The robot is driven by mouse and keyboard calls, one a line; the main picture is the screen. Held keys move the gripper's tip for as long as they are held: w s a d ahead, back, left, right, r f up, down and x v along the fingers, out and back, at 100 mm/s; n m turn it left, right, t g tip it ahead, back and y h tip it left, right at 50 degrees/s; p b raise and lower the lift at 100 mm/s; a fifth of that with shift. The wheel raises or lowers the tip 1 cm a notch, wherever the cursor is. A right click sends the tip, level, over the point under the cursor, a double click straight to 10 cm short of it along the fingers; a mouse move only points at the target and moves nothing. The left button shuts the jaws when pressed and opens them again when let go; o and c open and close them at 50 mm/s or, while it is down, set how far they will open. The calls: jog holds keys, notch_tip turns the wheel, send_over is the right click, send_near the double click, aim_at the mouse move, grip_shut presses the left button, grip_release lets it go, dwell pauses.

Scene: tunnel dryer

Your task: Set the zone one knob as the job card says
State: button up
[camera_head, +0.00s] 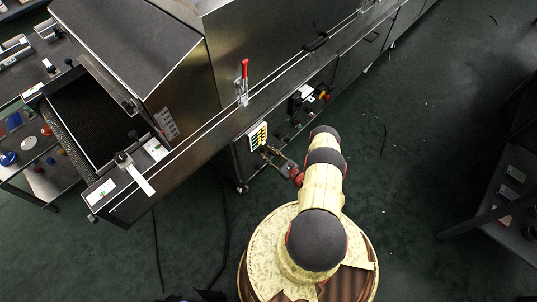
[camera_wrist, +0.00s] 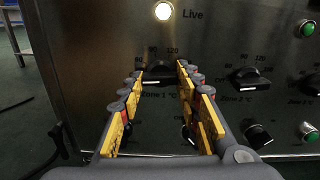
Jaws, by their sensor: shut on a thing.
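The zone one knob (camera_wrist: 158,71) is black and sits on the steel panel in the upper middle of the wrist view, with "Zone 1" lettering below it. The exact pointer setting is hard to read. In the head view my gripper (camera_head: 270,155) is at the dryer's side, by a small panel with coloured marks (camera_head: 258,137). I cannot make out any job card text.
The zone 2 knob (camera_wrist: 248,78) is right of zone one, with another knob at the right edge. A lit lamp marked Live (camera_wrist: 164,11) is above. Smaller switches (camera_wrist: 257,135) and green buttons (camera_wrist: 307,28) are nearby. The dryer (camera_head: 215,65) has a red-handled lever (camera_head: 244,70).

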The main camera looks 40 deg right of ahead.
jog(key=m, duration=0.6)
jog(key=shift+m, duration=0.7)
jog(key=o, duration=1.2)
jog(key=shift+c, duration=0.2)
jog(key=shift+s, duration=0.1)
jog(key=s, duration=1.1)
jog(key=shift+s+d, duration=0.4)
jog(key=shift+d, duration=0.05)
